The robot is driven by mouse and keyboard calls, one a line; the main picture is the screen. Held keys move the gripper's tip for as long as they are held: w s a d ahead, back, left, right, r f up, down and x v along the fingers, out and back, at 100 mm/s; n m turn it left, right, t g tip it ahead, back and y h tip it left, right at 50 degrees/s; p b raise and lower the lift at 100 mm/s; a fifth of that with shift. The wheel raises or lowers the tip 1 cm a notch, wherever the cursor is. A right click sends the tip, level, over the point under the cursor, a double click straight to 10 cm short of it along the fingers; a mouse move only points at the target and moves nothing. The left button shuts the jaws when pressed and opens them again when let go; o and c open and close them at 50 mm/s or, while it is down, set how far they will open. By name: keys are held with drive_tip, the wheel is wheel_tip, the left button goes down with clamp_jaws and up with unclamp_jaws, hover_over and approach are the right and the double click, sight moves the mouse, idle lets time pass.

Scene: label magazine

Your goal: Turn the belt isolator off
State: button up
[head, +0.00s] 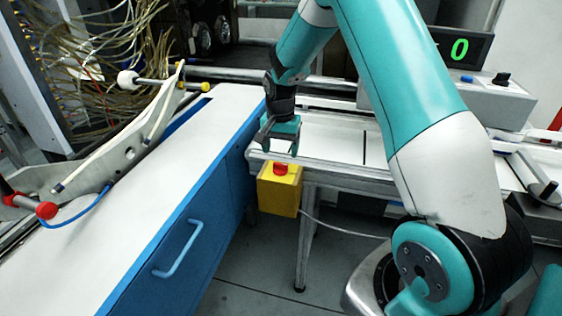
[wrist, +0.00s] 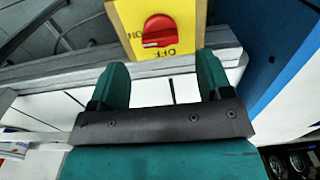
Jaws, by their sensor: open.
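The belt isolator is a red rotary knob (wrist: 159,30) on a yellow box (wrist: 120,12). In the wrist view its raised bar lies roughly crosswise, in line with the ON label at the left. The OFF label is below the knob, upside down. In the head view the red knob (head: 281,168) sits on top of the yellow box (head: 279,192) at the conveyor's end. My gripper (head: 280,146) is just above the knob. In the wrist view my gripper (wrist: 163,68) is open and empty, its two fingertips apart from the knob and short of it.
The conveyor frame (head: 335,170) runs right from beside the box. A blue cabinet (head: 180,240) with a white top stands close at the left. A grey control box (head: 480,98) with a black knob and a green "0" display (head: 459,49) are at the back right.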

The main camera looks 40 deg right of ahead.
sight(280, 164)
wheel_tip(280, 164, down, 5)
drive_tip(key=shift+f, duration=0.1)
idle(0.3)
drive_tip(key=c, duration=0.9)
